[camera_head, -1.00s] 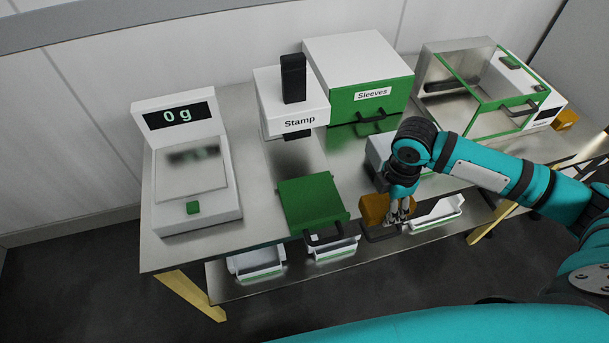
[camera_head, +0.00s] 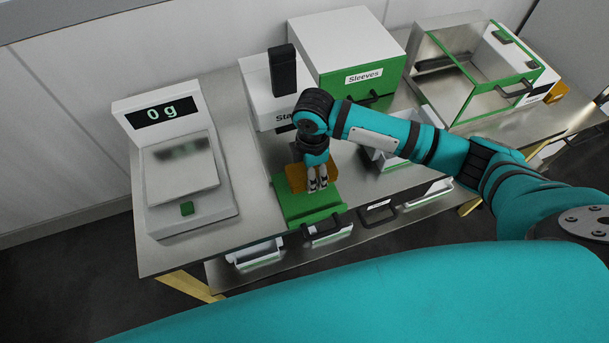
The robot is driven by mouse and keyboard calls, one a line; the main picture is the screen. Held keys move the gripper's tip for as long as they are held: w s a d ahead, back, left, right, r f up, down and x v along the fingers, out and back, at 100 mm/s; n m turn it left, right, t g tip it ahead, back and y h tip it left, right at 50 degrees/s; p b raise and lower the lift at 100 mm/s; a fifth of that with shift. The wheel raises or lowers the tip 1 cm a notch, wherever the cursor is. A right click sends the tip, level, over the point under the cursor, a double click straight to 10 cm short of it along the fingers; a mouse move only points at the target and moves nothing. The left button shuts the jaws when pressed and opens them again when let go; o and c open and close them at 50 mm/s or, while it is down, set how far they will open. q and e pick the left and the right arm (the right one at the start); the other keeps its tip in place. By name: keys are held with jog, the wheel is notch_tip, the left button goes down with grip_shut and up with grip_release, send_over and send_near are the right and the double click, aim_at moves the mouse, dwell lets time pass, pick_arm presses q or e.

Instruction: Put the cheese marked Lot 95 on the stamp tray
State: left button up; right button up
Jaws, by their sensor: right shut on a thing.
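My right gripper (camera_head: 316,184) is shut on an orange-brown cheese block (camera_head: 296,177). It holds the cheese over the green stamp tray (camera_head: 296,207), toward the tray's back part. I cannot tell whether the cheese touches the tray. No lot mark can be read on the cheese. The stamp machine (camera_head: 262,103) stands behind the tray, and my right arm partly hides its label. Another orange-brown block (camera_head: 557,93) sits at the far right of the table, its mark not readable. My left gripper is not in view.
A scale (camera_head: 182,160) reading 0 g stands at the left. The Sleeves box (camera_head: 349,55) is at the back, with a glass-sided green-framed case (camera_head: 470,70) to its right. A white bin (camera_head: 383,158) lies under my right arm. Open white drawers (camera_head: 254,254) stick out below the front edge.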

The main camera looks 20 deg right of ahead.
jog(key=shift+w+a, duration=0.2)
jog(key=shift+a, duration=0.5)
notch_tip(320, 180, down, 3)
jog(key=shift+f+p, duration=0.1)
jog(key=shift+p, duration=0.3)
jog(key=shift+w+f, duration=0.1)
jog(key=shift+f, duration=0.25)
jog(key=o, duration=1.5)
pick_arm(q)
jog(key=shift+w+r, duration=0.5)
